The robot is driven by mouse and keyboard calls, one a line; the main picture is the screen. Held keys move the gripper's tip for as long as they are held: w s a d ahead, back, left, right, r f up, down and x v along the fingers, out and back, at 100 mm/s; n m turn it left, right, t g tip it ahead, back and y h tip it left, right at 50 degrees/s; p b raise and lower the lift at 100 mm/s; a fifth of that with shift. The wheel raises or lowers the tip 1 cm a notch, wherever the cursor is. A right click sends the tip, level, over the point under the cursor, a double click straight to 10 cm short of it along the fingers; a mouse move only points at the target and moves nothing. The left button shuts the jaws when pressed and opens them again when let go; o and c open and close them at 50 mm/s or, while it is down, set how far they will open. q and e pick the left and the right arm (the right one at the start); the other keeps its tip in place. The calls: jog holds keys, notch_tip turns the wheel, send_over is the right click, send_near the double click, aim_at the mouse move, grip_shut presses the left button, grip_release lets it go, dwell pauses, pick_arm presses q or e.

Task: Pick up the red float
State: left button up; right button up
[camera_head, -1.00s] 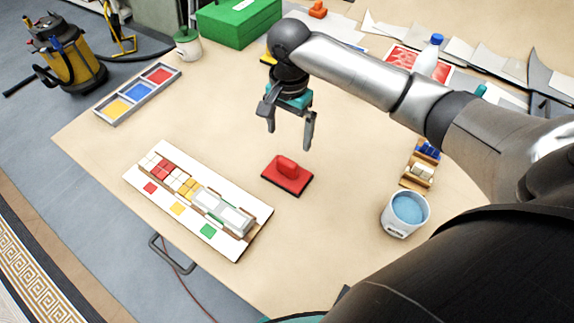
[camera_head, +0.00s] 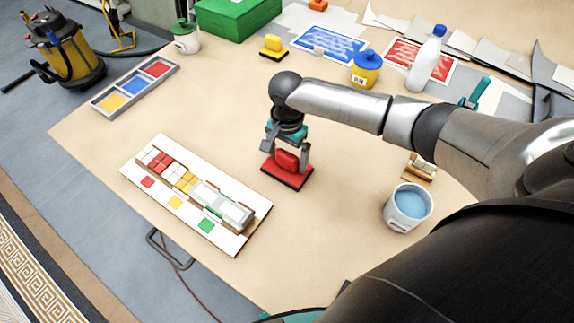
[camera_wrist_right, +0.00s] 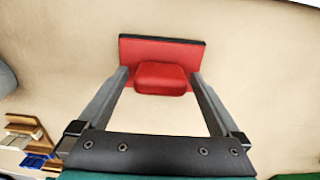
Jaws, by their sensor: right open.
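The red float (camera_head: 287,172) lies flat on the table, a red plate with a raised red handle on top. My right gripper (camera_head: 288,158) is right above it, with its fingers pointing down on either side of the handle. In the right wrist view the red float (camera_wrist_right: 161,70) shows between the two finger tips of the right gripper (camera_wrist_right: 160,80). The fingers are apart, with a gap on each side of the handle. My left gripper is not in view.
A white mosaic panel (camera_head: 150,182) with coloured tiles lies to the left of the float. A bucket of blue liquid (camera_head: 408,206) and a wooden tile holder (camera_head: 420,168) stand to the right. A yellow float (camera_head: 273,47), a yellow jar (camera_head: 366,72) and a white bottle (camera_head: 425,62) are farther back.

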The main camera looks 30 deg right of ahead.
aim_at(287, 154)
jog(key=shift+c, duration=0.4)
jog(key=c, duration=1.4)
jog(key=shift+r, duration=0.2)
notch_tip(287, 154, up, 20)
jog(key=p, duration=0.2)
jog(key=shift+p, duration=0.4)
jog(key=shift+f, duration=0.1)
jog(key=o, duration=1)
jog(key=c, duration=0.6)
